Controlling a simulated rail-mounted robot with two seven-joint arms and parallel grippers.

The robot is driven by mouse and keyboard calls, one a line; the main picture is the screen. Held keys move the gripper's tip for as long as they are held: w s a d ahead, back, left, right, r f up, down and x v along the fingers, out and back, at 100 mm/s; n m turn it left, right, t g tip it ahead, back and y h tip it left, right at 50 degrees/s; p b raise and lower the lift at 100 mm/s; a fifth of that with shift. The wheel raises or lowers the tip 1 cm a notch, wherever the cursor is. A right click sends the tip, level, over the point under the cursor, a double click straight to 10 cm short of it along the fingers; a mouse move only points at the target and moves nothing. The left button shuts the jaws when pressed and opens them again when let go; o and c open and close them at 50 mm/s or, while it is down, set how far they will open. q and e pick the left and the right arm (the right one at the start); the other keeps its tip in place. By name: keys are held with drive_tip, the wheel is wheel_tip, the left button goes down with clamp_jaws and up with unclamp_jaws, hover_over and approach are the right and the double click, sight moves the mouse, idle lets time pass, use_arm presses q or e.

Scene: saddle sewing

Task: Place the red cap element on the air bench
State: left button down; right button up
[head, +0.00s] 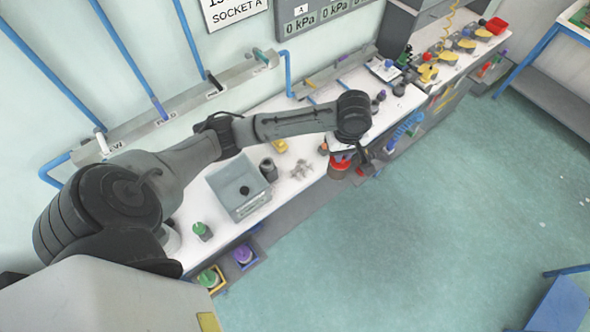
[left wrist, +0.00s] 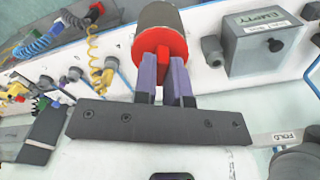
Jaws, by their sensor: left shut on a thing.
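The red cap element shows in the left wrist view (left wrist: 178,42) as a red ring and tab on a dark grey cylinder. It also shows in the head view (head: 338,170), at the front edge of the white air bench (head: 310,185). My left gripper (left wrist: 165,75) is shut on the red tab, with purple-grey fingers on either side of it. In the head view the left gripper (head: 357,165) is small and partly hidden by its own wrist. I cannot tell whether the cap touches the bench. My right gripper is in neither view.
A grey box marked EMPTY (left wrist: 262,38) stands on the bench, also in the head view (head: 238,188). A dark fitting (head: 268,169) is beside it. A green-topped part (head: 202,231) stands near the left end. Yellow parts (head: 428,73) line the far end. The floor is clear.

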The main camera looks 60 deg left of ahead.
use_arm(q)
drive_tip(key=s+a+f+n+b, duration=0.3)
drive_tip(key=a+f+n, duration=0.2)
drive_tip(key=a+f, duration=1.4)
wheel_tip(320, 180, down, 2)
drive_tip(key=shift+s+a+f, duration=0.2)
drive_tip(key=shift+a, duration=0.15)
drive_tip(key=shift+f, duration=0.2)
drive_tip(key=c, duration=1.2)
unclamp_jaws()
